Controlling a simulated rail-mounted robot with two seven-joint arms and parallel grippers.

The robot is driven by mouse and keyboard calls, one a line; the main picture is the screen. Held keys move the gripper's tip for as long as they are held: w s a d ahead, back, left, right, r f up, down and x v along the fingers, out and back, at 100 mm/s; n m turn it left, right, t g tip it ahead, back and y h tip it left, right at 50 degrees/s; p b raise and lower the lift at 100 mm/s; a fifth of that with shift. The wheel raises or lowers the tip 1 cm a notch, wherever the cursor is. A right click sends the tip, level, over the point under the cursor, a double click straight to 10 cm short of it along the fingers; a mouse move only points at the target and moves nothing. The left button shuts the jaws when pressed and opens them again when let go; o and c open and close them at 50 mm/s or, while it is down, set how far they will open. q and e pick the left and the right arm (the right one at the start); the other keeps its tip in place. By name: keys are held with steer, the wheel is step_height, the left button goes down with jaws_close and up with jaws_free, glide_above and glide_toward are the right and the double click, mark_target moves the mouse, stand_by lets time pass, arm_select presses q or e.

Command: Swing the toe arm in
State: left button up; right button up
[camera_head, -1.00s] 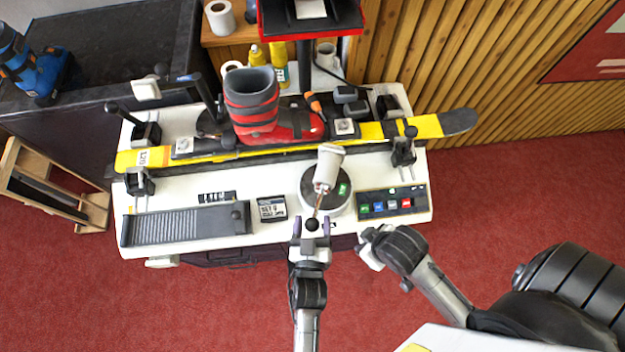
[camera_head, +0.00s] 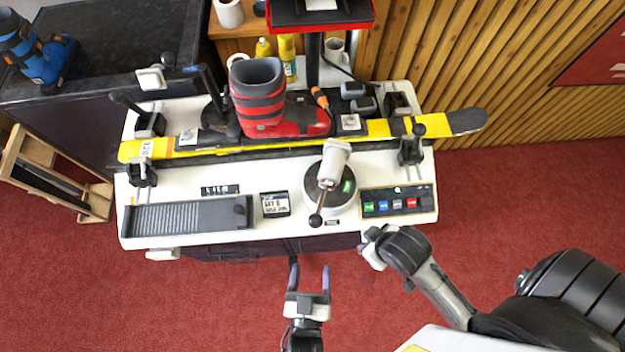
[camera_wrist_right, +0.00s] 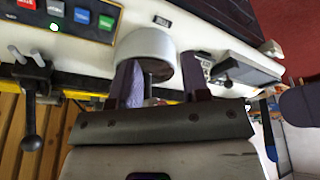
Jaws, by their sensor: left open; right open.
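The likely toe arm is a lever with a black ball knob (camera_head: 316,220), on a round white base with a grey top (camera_head: 343,206) at the bench's front middle. A white cylinder (camera_head: 336,155) sits at its upper end. The lever points toward the front edge; the small label beside it is too small to read. My left gripper (camera_head: 310,272) is open and empty, in front of the bench and apart from the knob. My right gripper (camera_head: 368,248) is at the front edge, right of the knob. In the right wrist view its purple fingers (camera_wrist_right: 162,82) are apart and empty.
A yellow ski (camera_head: 375,128) lies along the bench with a red boot (camera_head: 285,127) on it. A button panel (camera_head: 398,201) is right of the base; a small boxed display (camera_head: 274,204) and a ridged black plate (camera_head: 185,217) are left. Black clamps stand along the ski.

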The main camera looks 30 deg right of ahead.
arm_select(q)
steer(key=shift+s+a, duration=0.4)
steer(key=shift+s, duration=0.05)
arm_select(e)
steer(key=shift+a, duration=0.1)
